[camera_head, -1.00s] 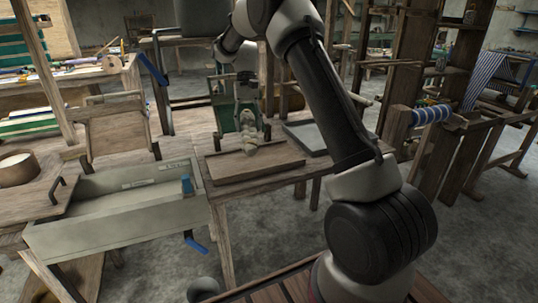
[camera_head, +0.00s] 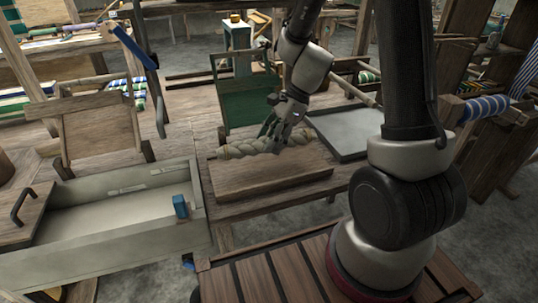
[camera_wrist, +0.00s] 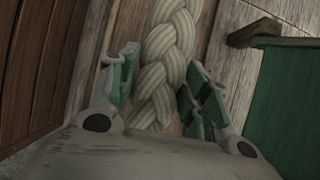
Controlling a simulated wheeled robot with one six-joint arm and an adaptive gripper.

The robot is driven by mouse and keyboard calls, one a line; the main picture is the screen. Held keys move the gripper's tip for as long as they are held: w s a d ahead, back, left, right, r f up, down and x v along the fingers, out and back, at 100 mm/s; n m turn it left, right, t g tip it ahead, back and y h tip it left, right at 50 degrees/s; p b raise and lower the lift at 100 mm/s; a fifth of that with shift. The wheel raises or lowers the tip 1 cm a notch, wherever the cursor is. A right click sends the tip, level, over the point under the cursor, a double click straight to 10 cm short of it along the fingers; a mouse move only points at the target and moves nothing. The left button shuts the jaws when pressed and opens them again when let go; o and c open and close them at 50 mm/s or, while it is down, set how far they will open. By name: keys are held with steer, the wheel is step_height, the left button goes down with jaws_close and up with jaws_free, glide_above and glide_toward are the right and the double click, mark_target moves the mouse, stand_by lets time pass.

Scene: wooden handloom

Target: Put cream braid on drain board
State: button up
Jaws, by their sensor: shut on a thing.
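The cream braid (camera_head: 252,148) is a thick plaited rope, lying roughly crosswise over the back edge of a low wooden board (camera_head: 270,182). This board looks like the drain board and sits on the wooden table. My gripper (camera_head: 284,134) is shut on the braid near its right part. In the wrist view the braid (camera_wrist: 166,70) runs between the green-padded fingers (camera_wrist: 156,92). I cannot tell whether the braid touches the board or is held just above it.
A grey trough (camera_head: 110,212) with a blue block (camera_head: 180,206) stands at the left. A shallow grey tray (camera_head: 348,133) lies to the right, behind the board. A green box-like stand (camera_head: 245,103) is just behind the braid. The board's front surface is bare.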

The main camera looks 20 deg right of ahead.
mark_target(271, 164)
steer(key=shift+f, duration=2.8)
steer(key=o, duration=1.3)
steer(key=shift+f, duration=0.1)
steer(key=shift+o, duration=0.2)
steer(key=shift+n, duration=0.4)
steer(key=v, duration=1.3)
steer(key=shift+s+a+r, duration=0.15)
steer(key=shift+s+r, duration=0.2)
steer(key=s+d+r+n+t+h, duration=0.2)
steer(key=s+d+r+n+h, duration=0.1)
steer(key=s+r+n, duration=0.4)
steer(key=s+d+r+n+t+h, duration=0.2)
steer(key=s+d+r+n, duration=0.3)
steer(key=s+n, duration=0.5)
steer(key=shift+s+r+h, duration=0.5)
steer(key=shift+s+r, duration=0.2)
steer(key=shift+r, duration=0.55)
